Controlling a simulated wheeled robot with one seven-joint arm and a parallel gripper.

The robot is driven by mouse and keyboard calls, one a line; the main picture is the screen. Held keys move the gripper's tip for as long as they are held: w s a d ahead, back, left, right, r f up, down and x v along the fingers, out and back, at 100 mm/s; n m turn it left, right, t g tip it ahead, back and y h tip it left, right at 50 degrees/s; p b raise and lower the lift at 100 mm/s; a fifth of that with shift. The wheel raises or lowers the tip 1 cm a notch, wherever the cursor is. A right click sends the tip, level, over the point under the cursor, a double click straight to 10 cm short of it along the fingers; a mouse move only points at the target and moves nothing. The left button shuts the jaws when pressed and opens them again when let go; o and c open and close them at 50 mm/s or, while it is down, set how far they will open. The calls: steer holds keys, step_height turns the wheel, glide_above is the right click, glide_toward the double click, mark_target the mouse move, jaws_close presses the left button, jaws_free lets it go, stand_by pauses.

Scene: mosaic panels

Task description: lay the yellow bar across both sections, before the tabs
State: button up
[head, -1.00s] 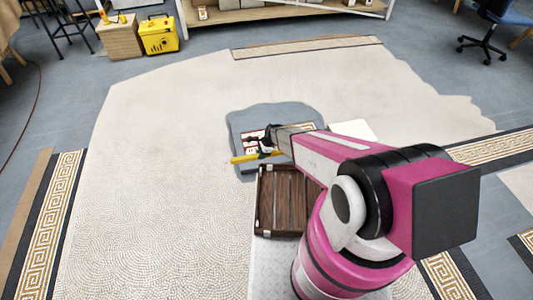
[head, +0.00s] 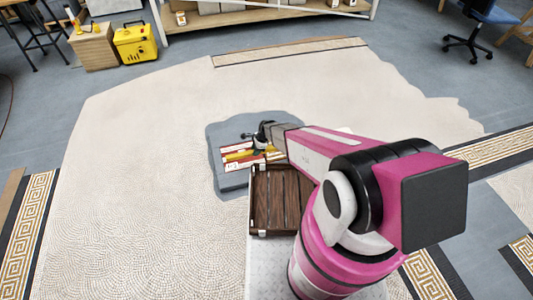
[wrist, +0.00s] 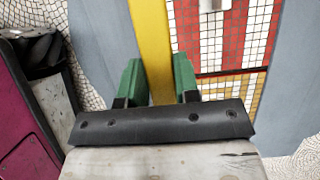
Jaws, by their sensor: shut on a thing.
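The yellow bar (wrist: 152,45) runs lengthwise between the two green fingers of my gripper (wrist: 159,86), which is shut on it. In the head view my gripper (head: 263,140) is over the right part of the mosaic, and the yellow bar (head: 238,156) shows left of it, over the red and white panels. In the wrist view one red and white striped section (wrist: 232,45) lies right of the bar. A second section (wrist: 245,92) lies below a dark line. A small pale metal piece (wrist: 213,5) at the top edge may be a tab. I cannot tell whether the bar touches the panels.
The mosaic lies in a grey recess (head: 225,180) in the pale floor (head: 150,170). A dark wooden crate (head: 275,232) stands just in front of it. A yellow case (head: 137,42) and a wooden box (head: 97,50) are far left. Open floor lies left of the recess.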

glide_above(263, 157)
steer(key=d, duration=0.2)
steer(key=f, duration=0.4)
steer(key=shift+w+a+f, duration=0.1)
steer(key=shift+a+f, duration=0.15)
steer(key=shift+f, duration=1.95)
steer(key=shift+f, duration=0.4)
steer(key=shift+f, duration=0.1)
steer(key=o, duration=1)
